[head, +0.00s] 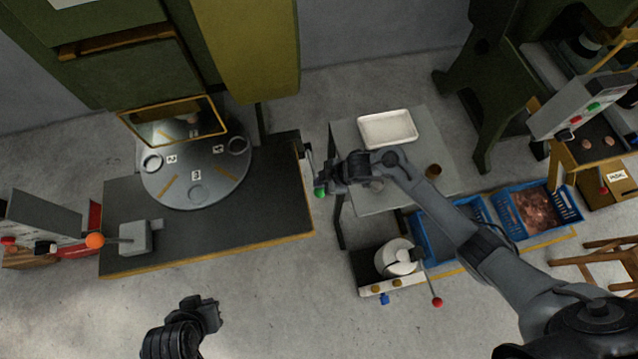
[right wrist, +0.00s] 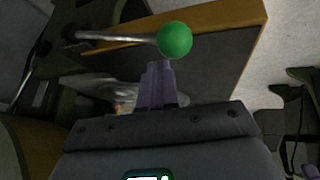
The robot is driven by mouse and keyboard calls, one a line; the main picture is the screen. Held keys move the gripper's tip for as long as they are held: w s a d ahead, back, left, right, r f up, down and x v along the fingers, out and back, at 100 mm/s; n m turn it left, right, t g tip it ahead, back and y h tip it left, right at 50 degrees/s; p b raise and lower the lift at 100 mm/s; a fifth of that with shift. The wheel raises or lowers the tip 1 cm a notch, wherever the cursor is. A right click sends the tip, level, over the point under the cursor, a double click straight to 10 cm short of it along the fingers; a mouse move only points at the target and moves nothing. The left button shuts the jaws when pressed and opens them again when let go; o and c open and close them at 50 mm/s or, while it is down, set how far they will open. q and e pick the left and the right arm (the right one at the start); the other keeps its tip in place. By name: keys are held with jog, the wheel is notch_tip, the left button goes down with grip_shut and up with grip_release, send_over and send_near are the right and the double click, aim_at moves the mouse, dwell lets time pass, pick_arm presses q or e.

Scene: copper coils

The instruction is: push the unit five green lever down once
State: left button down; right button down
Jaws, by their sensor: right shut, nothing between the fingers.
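The green lever has a round green knob (head: 319,192) on a metal rod, at the right side of the dark machine table in the head view. In the right wrist view the green knob (right wrist: 174,39) is large, with its rod running left. My right gripper (head: 326,176) is shut and empty, right beside the knob. Its fingertips (right wrist: 160,68) show just below the knob in the right wrist view; I cannot tell whether they touch it. My left gripper (head: 205,311) is at the bottom of the head view, away from the lever; its fingers are not clear.
The dark machine table (head: 260,215) carries a round numbered plate (head: 210,175). A grey side table (head: 435,130) with a white tray (head: 387,129) stands under my right arm. Blue crates (head: 540,233) and a white round device (head: 396,258) are on the right. An orange knob (head: 95,241) is far left.

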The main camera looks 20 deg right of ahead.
aim_at(321, 190)
jog(key=shift+s+f, duration=0.15)
jog(key=shift+f, duration=0.35)
jog(key=shift+s+f+b, duration=0.15)
jog(key=shift+f+b, duration=0.2)
jog(key=shift+b, duration=0.05)
dwell(0.5)
jog(key=shift+s+f, duration=0.15)
jog(key=shift+f, duration=0.3)
dwell(0.3)
jog(key=shift+s+f+b, duration=0.15)
jog(key=shift+f+b, duration=0.15)
jog(key=shift+b, duration=0.05)
dwell(0.3)
jog(key=shift+a, duration=0.1)
dwell(0.4)
